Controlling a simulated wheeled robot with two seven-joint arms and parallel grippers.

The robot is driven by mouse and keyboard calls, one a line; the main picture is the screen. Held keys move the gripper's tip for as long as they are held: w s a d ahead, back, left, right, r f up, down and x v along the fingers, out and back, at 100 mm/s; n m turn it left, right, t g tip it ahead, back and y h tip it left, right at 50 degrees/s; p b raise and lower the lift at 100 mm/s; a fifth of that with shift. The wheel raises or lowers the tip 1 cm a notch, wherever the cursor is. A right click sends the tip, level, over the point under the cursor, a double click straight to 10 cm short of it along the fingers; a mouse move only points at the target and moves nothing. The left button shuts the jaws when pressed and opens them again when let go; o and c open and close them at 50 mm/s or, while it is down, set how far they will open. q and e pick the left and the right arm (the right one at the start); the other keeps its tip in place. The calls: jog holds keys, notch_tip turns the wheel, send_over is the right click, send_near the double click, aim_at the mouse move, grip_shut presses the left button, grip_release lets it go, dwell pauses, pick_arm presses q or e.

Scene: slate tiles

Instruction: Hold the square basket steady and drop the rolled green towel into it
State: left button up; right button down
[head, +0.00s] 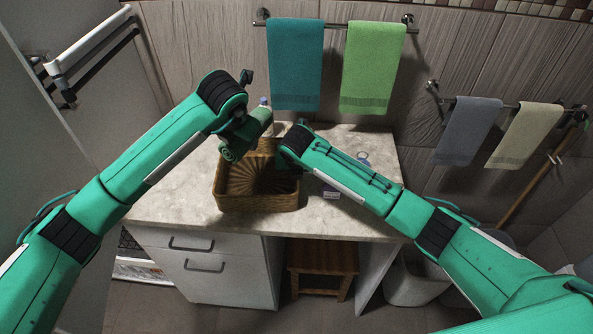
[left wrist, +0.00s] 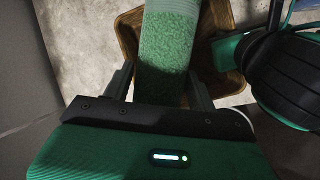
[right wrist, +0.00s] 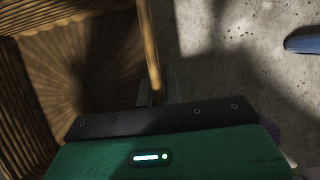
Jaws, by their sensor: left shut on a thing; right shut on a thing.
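The square wicker basket (head: 256,202) stands on the counter, and its inside looks empty in the right wrist view (right wrist: 70,75). The rolled green towel (head: 230,152) is above the basket's back left part in the head view. My left gripper (left wrist: 160,92) is shut on the towel (left wrist: 167,45), with a finger on each side of it; the basket rim shows below. My right gripper (right wrist: 158,90) is shut on the basket's wall, on the right side in the head view. My right arm hides part of the basket there.
The pale stone counter (head: 170,190) has free room left of the basket. Teal (head: 295,65) and light green (head: 370,65) towels hang on the back wall rail.

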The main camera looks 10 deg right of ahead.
pick_arm(q)
notch_tip(320, 180, down, 6)
dwell(0.6)
jog(key=o, duration=1.1)
jog(key=v, duration=1.2)
